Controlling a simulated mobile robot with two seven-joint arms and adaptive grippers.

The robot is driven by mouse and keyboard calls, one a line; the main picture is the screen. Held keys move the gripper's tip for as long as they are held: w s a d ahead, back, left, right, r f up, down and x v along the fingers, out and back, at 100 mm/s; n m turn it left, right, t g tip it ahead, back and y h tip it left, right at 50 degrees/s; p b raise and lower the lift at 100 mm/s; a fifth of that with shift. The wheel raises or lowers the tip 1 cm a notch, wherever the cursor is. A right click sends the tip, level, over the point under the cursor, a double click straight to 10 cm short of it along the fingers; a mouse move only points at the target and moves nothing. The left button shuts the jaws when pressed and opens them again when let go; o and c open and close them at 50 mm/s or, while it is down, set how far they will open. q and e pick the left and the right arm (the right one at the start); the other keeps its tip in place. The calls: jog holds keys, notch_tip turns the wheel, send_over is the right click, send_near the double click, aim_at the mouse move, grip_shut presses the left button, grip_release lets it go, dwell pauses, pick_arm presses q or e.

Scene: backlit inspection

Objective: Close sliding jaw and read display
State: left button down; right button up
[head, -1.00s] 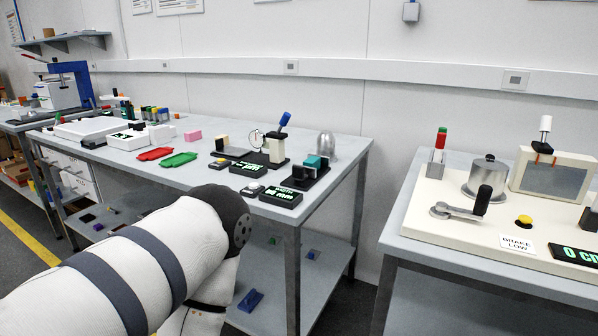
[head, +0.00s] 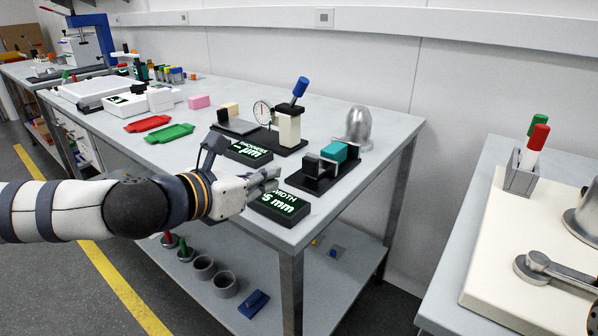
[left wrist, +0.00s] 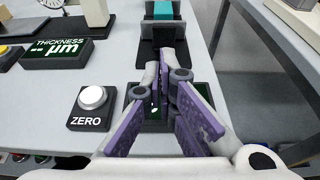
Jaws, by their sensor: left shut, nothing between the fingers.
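The width gauge is a black base (head: 310,183) near the bench's front right corner. It carries a teal block (head: 338,151) and a dark jaw block (head: 315,166). Its display (head: 285,207) shows green text ending in "5 mm", partly covered by my gripper. My left gripper (head: 272,178) is shut and empty above the display, pointing toward the gauge. In the left wrist view, the fingers with purple pads (left wrist: 168,62) hide most of the display, and the teal block (left wrist: 162,10) lies beyond the tips. My right gripper is not in view.
A thickness gauge with a dial (head: 262,112) and its display (head: 248,152) stand to the left. A white ZERO button (left wrist: 93,97) sits left of the fingers. A metal dome (head: 359,127) is behind the gauge.

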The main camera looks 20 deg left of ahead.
aim_at(307, 167)
pick_arm(q)
jog(key=x, duration=0.8)
jog(key=shift+d+f+b, duration=0.1)
jog(key=shift+f+b, duration=0.15)
jog(key=shift+b, duration=0.05)
jog(key=shift+w, duration=0.2)
jog(key=x, duration=0.2)
jog(key=shift+w+d+r+b, duration=0.2)
jog(key=shift+w+b, duration=0.1)
jog(key=shift+w, duration=0.35)
jog(key=shift+r, duration=0.15)
